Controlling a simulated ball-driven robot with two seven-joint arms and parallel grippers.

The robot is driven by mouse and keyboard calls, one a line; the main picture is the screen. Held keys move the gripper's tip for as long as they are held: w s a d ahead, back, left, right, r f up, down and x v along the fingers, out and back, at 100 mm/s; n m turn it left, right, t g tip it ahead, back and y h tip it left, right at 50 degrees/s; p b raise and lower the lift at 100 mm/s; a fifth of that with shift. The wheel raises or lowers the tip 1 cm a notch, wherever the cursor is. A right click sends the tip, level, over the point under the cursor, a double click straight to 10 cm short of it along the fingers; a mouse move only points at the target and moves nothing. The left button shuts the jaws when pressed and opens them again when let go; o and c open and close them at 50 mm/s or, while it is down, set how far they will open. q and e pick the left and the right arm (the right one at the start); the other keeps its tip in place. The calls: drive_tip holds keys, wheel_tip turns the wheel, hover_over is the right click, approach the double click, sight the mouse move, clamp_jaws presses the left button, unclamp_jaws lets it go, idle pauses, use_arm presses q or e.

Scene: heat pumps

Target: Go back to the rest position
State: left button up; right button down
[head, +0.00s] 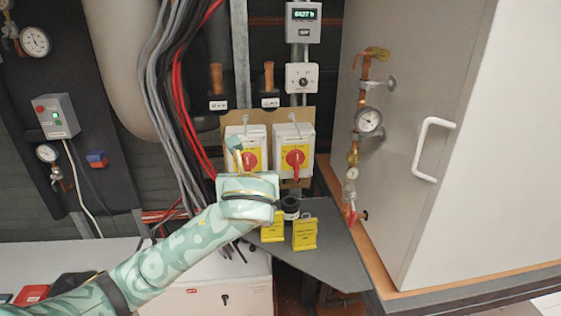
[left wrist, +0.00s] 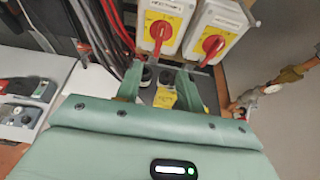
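My left arm comes in from the lower left, and its green gripper (head: 237,150) is raised in front of the left rotary switch (head: 250,150). In the left wrist view, my left gripper (left wrist: 160,84) has its two fingers apart, with nothing held between them. The left switch (left wrist: 165,25) and the right switch (left wrist: 215,32) lie beyond the fingers; each has a red handle on a yellow plate. The right switch (head: 294,150) is unobstructed in the head view. My right gripper is in neither view.
A dark shelf (head: 335,255) below the switches holds two yellow tagged items, the right one (head: 304,234) clear, and a small black cylinder (head: 290,207). A copper pipe with a gauge (head: 369,121) and a grey cabinet with a white handle (head: 430,150) stand right. Cables (head: 165,90) hang left.

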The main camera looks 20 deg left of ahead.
use_arm(q)
drive_tip(key=s+d+f+n+g+h, duration=0.1)
drive_tip(key=s+d+f+n+h, duration=0.1)
drive_tip(key=s+f+n, duration=0.4)
drive_tip(key=s+d+f+n+g+h, duration=0.1)
drive_tip(key=s+f+n, duration=0.25)
drive_tip(key=f, duration=0.45)
drive_tip(key=s+a+f+n+g, duration=0.25)
drive_tip(key=s+f+n, duration=0.45)
drive_tip(key=s+n, duration=0.55)
drive_tip(key=s+d+f+g+h+b, duration=0.15)
drive_tip(key=f+b, duration=0.45)
drive_tip(key=f, duration=1)
drive_tip(key=s+d+f+n+b, duration=0.1)
drive_tip(key=s+f+b, duration=0.35)
drive_tip(key=f, duration=1.05)
drive_tip(key=d+f+g+h+b, duration=0.15)
drive_tip(key=f+b, duration=0.55)
drive_tip(key=f, duration=0.9)
drive_tip(key=s+f+n+g+b, duration=0.1)
drive_tip(key=s+f+b, duration=0.5)
drive_tip(key=s+f, duration=0.3)
drive_tip(key=s+f+n+g+h+b, duration=0.1)
drive_tip(key=s+f+b, duration=0.5)
drive_tip(key=f, duration=1.1)
drive_tip(key=s+n+g, duration=0.1)
drive_tip(key=s, duration=0.3)
drive_tip(key=shift+s+b, duration=0.15)
drive_tip(key=shift+b, duration=0.15)
